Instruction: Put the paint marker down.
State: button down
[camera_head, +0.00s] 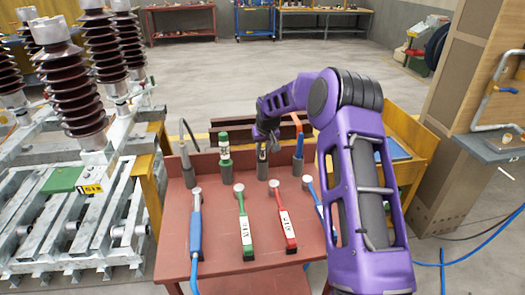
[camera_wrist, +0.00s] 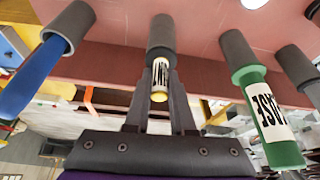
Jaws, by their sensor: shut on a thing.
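The paint marker (camera_wrist: 160,76), white with black print and a yellow end, stands between my fingers in the wrist view. Its other end is inside a grey cup-shaped holder (camera_wrist: 161,35). My gripper (camera_wrist: 160,100) is shut on the marker. In the head view my gripper (camera_head: 264,138) is over the holder (camera_head: 262,168) at the back of the red table (camera_head: 225,265). The marker shows only as a small pale piece there. I cannot tell whether it rests on the holder's bottom.
A green labelled tool (camera_wrist: 272,125) and a blue-handled tool (camera_wrist: 32,75) stand in neighbouring holders, close on both sides. Blue (camera_head: 195,235), green (camera_head: 244,218) and red (camera_head: 284,222) tools lie across the table's front. Tall insulators (camera_head: 72,85) stand at left.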

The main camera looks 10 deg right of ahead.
jog(key=c, duration=0.8)
grip_release()
jog(key=shift+f, duration=0.1)
jog(key=shift+o, duration=0.2)
jog(key=shift+s+r, duration=0.1)
jog(key=shift+r, duration=0.45)
jog(key=v, duration=1.1)
jog(key=shift+r, duration=0.15)
